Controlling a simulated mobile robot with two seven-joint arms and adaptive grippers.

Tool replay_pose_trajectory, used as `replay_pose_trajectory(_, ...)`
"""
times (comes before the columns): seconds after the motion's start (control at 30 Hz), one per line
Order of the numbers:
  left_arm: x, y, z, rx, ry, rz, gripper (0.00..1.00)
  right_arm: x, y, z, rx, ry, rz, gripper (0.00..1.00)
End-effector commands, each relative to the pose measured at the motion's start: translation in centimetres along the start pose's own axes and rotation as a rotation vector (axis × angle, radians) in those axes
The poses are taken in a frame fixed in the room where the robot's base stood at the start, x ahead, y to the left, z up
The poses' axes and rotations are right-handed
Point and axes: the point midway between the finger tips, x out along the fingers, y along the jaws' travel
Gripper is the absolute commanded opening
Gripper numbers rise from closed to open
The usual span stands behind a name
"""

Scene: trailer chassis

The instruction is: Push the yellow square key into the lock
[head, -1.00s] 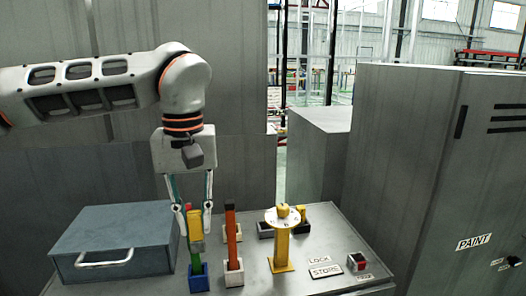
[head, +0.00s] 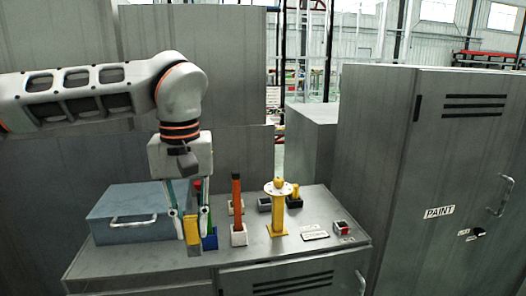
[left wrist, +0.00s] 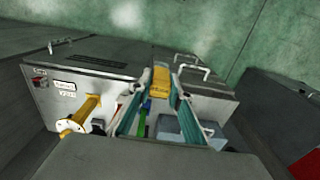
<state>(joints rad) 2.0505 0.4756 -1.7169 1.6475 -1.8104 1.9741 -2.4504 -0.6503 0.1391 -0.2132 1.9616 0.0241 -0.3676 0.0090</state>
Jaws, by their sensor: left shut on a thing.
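My left gripper (head: 190,213) points down and is shut on the yellow square key (head: 193,234). The key hangs upright, just left of and in front of the blue holder (head: 210,239), partly hiding it. The key also shows between the fingertips in the left wrist view (left wrist: 161,84). My right gripper is not in view.
An orange bar (head: 236,205) stands in a white holder (head: 239,236) between the key and the post. A blue-grey box (head: 135,212) with a handle is at left. A label plate (head: 314,235) and a red button box (head: 341,228) lie at right. A PAINT cabinet (head: 400,170) stands beyond.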

Motion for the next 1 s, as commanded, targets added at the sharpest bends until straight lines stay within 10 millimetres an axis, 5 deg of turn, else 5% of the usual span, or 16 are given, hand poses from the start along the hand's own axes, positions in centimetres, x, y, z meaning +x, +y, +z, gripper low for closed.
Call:
replay_pose_trajectory(0.3, 9.2, -5.7, -0.9, 0.067, 0.010, -0.019, 0.00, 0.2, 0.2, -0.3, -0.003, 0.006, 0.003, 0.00)
replay_pose_trajectory(0.6, 18.1, -10.8, 1.6, 0.167, -0.002, -0.004, 0.00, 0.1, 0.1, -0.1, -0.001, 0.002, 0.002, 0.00)
replay_pose_trajectory(1.0, 19.8, -11.7, 2.5, 0.190, -0.007, 0.005, 0.00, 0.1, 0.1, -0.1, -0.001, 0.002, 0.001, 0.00)
